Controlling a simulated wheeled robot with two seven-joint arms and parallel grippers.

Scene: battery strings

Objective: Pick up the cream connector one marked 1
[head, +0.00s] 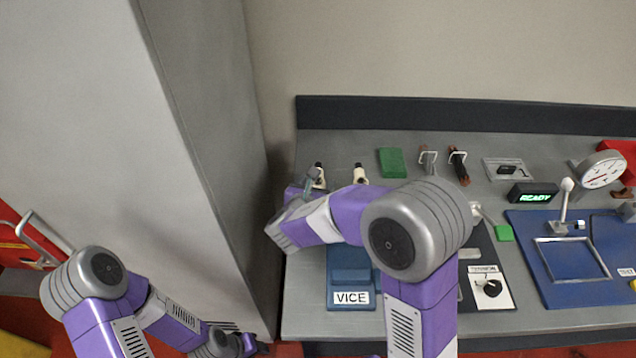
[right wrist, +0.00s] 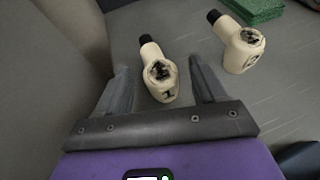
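The cream connector one (right wrist: 163,86) has a dark "1" on its near end and a black tip at its far end. In the right wrist view it lies between the spread fingers of my right gripper (right wrist: 163,88), with gaps on both sides. In the head view the connector (head: 320,182) is partly hidden by my right gripper (head: 311,182). A second cream connector (right wrist: 241,50) lies to the right of it; in the head view it also shows (head: 360,174). My left gripper (head: 238,342) is low at the left, its fingers unclear.
A green block (head: 391,162) lies behind and right of the connectors. A blue vice (head: 350,275) stands nearer on the grey bench (head: 305,300). A tall grey column (head: 215,130) rises just left of the bench.

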